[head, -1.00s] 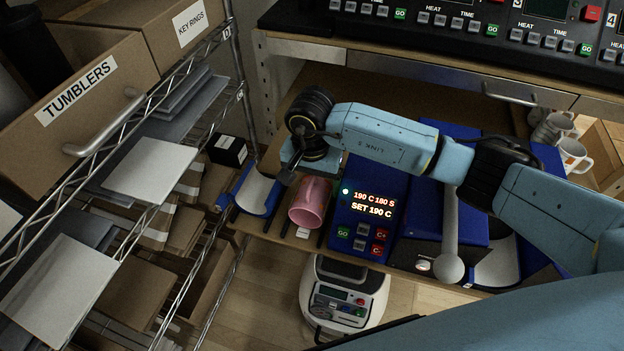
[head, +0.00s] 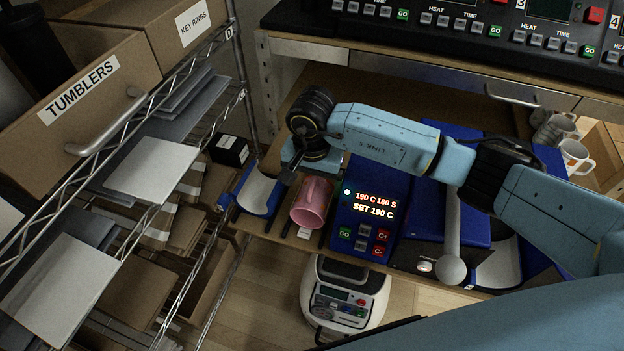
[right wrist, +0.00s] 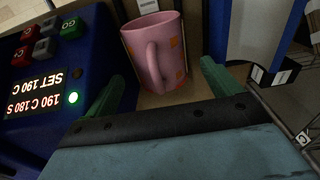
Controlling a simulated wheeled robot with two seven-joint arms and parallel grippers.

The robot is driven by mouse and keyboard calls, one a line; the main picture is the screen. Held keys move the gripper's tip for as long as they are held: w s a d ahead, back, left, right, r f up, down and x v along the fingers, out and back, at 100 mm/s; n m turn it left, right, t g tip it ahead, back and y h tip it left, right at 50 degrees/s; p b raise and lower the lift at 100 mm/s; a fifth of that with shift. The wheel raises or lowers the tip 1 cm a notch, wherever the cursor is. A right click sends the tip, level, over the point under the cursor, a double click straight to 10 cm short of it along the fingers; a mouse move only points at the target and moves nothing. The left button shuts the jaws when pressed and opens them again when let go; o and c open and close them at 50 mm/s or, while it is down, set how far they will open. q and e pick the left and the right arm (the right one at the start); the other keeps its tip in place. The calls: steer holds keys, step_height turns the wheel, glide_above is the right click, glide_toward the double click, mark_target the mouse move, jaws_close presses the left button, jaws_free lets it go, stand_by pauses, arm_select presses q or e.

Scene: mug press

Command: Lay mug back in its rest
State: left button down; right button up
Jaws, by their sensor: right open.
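The pink mug (head: 312,202) lies on the wooden ledge between two dark rails, left of the blue press with the lit display. In the right wrist view the mug (right wrist: 170,58) shows orange patches on its side, and its handle faces my gripper. My right gripper (right wrist: 160,88) is open, with its green fingertips on either side in front of the mug and apart from it. In the head view the right wrist is just behind the mug and covers part of the ledge. My left gripper is out of view.
The blue press (head: 372,205) stands close right of the mug, with a grey ball-ended lever (head: 452,268). A blue cradle with a pale curved lining (head: 259,190) is close on the left. A wire shelf (head: 205,140) with boxes rises further left. White mugs (head: 574,155) stand at the right.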

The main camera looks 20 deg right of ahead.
steer(key=shift+d+r+p, duration=0.15)
steer(key=shift+r+p, duration=0.75)
steer(key=shift+r, duration=0.55)
steer(key=shift+d+r+p, duration=0.15)
steer(key=shift+r+p, duration=0.7)
steer(key=shift+r, duration=0.6)
steer(key=shift+r+p, duration=0.6)
steer(key=shift+r, duration=0.55)
steer(key=shift+a, duration=0.1)
steer(key=shift+a, duration=0.1)
